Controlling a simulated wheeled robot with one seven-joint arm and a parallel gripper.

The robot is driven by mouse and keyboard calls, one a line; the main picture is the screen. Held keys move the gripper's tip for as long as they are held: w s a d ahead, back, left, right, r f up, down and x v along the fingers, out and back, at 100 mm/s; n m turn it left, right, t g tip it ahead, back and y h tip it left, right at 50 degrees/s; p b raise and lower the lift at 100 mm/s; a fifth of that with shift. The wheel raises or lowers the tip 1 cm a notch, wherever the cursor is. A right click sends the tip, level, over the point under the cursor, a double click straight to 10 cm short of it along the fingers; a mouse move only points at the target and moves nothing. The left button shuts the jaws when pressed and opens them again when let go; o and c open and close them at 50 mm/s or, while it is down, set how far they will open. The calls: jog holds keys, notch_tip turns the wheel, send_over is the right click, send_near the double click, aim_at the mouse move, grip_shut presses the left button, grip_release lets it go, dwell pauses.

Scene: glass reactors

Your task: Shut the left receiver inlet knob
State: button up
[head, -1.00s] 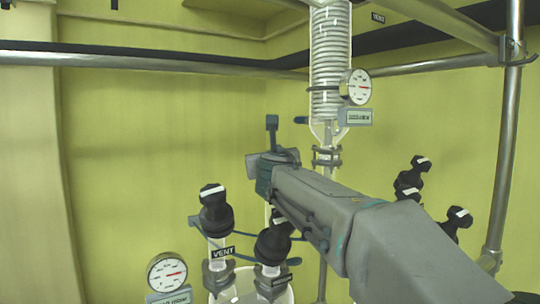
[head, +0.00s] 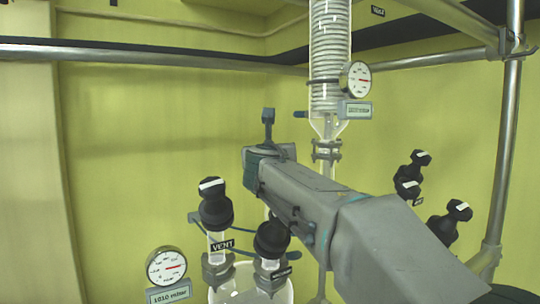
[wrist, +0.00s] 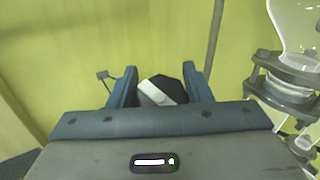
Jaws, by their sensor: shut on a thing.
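In the wrist view a black knob (wrist: 180,88) with a white bar on its top sits between the two blue fingers of my gripper (wrist: 160,78). The fingers are shut on it, one on each side, and the bar lies slantwise. In the head view my gripper (head: 268,150) is above and behind the two front knobs, and the held knob is hidden there. A black knob (head: 215,205) labelled VENT stands at front left. Another black knob (head: 272,238) stands beside it, below my arm. I read no label on the held knob.
A dial gauge (head: 167,266) is at front left. A glass condenser (head: 330,40) with a second gauge (head: 356,80) rises behind my arm. Several black knobs (head: 408,182) are right of my arm. Metal frame bars (head: 507,150) run along the right and top.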

jog(key=m+h, duration=0.3)
jog(key=shift+d+m, duration=0.15)
jog(key=shift+m, duration=0.25)
jog(key=shift+d+m+g+h, duration=0.15)
jog(key=shift+m+g+h, duration=0.45)
jog(key=shift+m+h, duration=0.9)
jog(key=o, duration=1)
jog(key=shift+s, duration=0.1)
jog(key=b+v, duration=0.2)
jog(key=v, duration=0.5)
jog(key=shift+s, duration=0.2)
